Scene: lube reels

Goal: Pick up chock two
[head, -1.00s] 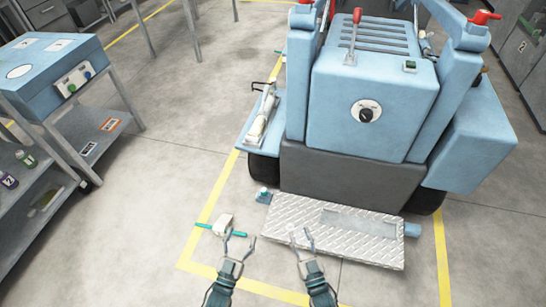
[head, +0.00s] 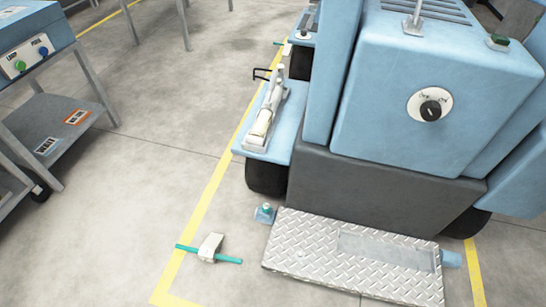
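A pale wedge-shaped chock (head: 210,247) lies on the floor at the lower left in the head view. A teal bar (head: 228,260) runs through or under it and sticks out on both sides, across the yellow line. No number on this chock is readable, so I cannot tell whether it is chock two. A small pale and teal thing (head: 286,48) lies on the floor by the machine's far wheel; it is too small to make out. Neither of my grippers is in view now.
The blue machine (head: 420,120) fills the right side, with a metal tread step (head: 300,255) low at its front and a black wheel (head: 266,178). A blue cart (head: 70,115) stands at upper left. The floor between is clear, with a yellow line (head: 197,215).

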